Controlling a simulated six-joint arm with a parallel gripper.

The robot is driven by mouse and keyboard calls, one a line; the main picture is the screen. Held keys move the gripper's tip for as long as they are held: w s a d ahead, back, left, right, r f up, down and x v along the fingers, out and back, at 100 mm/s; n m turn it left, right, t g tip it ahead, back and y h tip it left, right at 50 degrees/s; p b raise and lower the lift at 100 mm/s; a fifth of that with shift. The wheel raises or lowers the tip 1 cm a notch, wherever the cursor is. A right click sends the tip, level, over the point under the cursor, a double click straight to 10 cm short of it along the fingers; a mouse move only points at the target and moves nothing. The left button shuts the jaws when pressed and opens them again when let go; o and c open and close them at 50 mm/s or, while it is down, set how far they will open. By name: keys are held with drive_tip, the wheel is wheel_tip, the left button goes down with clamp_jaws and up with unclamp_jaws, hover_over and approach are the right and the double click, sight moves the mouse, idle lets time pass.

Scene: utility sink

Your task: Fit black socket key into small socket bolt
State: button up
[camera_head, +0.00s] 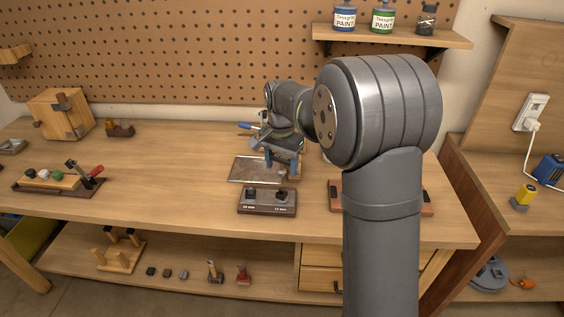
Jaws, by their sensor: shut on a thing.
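My gripper (277,160) hangs below my wrist, above the bench and a little behind a dark brown block (267,208). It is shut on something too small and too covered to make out. The block lies near the bench's front and has two dark fittings on top, one at the left (250,192) and one at the right (281,194), with small white labels on its front face. I cannot read which is the small socket bolt. I cannot pick out the black socket key; my gripper may cover it.
A flat metal tray (243,171) lies just behind the block. A blue handle (245,125) sticks out left of my gripper. A reddish-brown board (336,196) lies to the right, partly behind my arm. A toggle-clamp board (60,185) is at far left. The bench between is clear.

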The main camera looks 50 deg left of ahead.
sight(281, 171)
drive_tip(key=shift+f, duration=2.7)
drive_tip(key=shift+f, duration=1.4)
drive_tip(key=o, duration=1.1)
wheel_tip(281, 171, up, 17)
drive_tip(key=shift+r, duration=0.2)
wheel_tip(281, 171, down, 18)
drive_tip(key=shift+r, duration=0.4)
